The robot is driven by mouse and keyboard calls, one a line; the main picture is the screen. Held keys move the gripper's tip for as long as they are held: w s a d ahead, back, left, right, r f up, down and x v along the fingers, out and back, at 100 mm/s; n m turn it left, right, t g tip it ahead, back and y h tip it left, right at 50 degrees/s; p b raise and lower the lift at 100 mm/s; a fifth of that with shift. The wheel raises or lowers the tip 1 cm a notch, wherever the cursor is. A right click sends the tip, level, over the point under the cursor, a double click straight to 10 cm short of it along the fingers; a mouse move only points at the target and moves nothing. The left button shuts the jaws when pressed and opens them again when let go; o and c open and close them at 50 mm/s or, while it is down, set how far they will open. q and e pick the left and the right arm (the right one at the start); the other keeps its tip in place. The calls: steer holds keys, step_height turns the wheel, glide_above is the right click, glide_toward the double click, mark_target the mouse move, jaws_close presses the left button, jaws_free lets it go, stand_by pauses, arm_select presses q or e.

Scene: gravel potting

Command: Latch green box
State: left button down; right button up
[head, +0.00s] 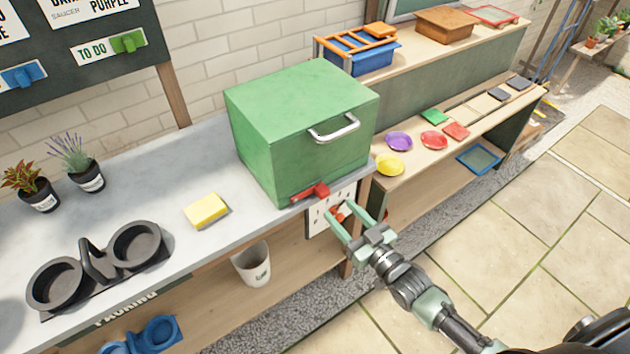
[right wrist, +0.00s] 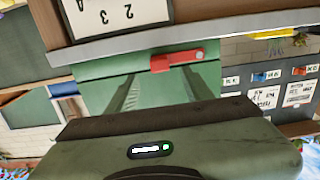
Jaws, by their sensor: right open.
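The green box (head: 300,125) stands shut on the grey bench top, with a silver handle (head: 334,129) on its front upper part. A red latch (head: 311,192) sits low on the box's front, near the bench edge; it also shows in the right wrist view (right wrist: 178,60). My right gripper (head: 340,210) is open in front of the bench edge, just right of and below the latch in the head view. In the right wrist view its two fingers point toward the latch, which appears just beyond the tips. I cannot tell whether they touch it. My left gripper is not in view.
A white numbered panel (head: 319,222) with a red-orange part hangs below the bench edge beside my gripper. A yellow sponge (head: 206,210) lies left of the box. A white pot (head: 251,264) stands on the lower shelf. Coloured saucers (head: 399,141) lie on the side shelf.

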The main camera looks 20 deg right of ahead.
mark_target(326, 195)
steer(key=x, duration=0.3)
steer(key=shift+w+r, duration=0.1)
steer(key=shift+r, duration=0.15)
steer(key=x, duration=0.3)
steer(key=shift+w+f, duration=0.2)
steer(key=shift+w+a, duration=0.15)
steer(key=shift+w, duration=0.05)
jaws_close()
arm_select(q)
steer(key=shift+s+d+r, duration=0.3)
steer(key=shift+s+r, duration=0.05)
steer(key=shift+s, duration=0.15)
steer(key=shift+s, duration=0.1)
